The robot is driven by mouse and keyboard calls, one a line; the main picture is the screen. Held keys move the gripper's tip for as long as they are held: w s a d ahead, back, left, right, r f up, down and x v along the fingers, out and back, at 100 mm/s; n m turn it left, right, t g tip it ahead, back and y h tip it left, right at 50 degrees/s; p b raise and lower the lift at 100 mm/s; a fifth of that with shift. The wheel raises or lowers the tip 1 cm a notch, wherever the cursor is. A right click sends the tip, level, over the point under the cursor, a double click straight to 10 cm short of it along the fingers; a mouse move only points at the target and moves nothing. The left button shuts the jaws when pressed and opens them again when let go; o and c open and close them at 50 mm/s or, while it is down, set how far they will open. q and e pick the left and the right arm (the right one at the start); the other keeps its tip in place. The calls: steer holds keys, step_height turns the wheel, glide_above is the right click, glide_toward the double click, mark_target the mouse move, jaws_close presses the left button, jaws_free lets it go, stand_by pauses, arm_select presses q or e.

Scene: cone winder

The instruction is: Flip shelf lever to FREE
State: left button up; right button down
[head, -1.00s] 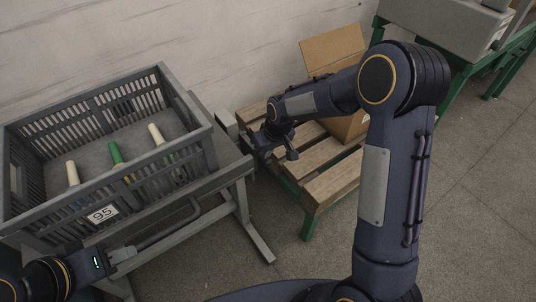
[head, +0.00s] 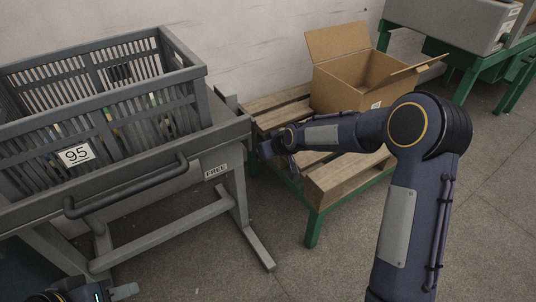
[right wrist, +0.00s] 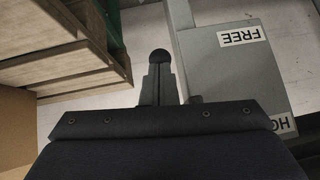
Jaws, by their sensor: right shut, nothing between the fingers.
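The shelf stand's FREE label (head: 216,171) is on the grey frame below the crate. It also shows upside down in the right wrist view (right wrist: 243,36), on a grey panel with a second label (right wrist: 284,122), partly cut off, starting "HO". A dark round knob (right wrist: 161,57), apparently the lever's end, shows right at my right gripper's tips; I cannot tell if they touch. My right gripper (right wrist: 158,80) is shut and empty, left of the panel. In the head view its fingers are not clear. My left gripper (head: 124,291) is at the bottom left, its jaws unclear.
A grey slatted crate (head: 180,75) marked 95 stands on the shelf, above a dark bar handle (head: 125,187). A wooden pallet on a green frame (head: 345,183) holds an open cardboard box (head: 350,75). A green-legged bench (head: 425,45) stands behind. The front floor is clear.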

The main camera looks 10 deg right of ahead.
arm_select(q)
steer(key=shift+f+b, duration=0.4)
steer(key=shift+f, duration=0.15)
arm_select(e)
steer(key=shift+x, duration=1.25)
steer(key=shift+d+f, duration=0.15)
steer(key=shift+f, duration=0.05)
steer(key=shift+r, duration=0.1)
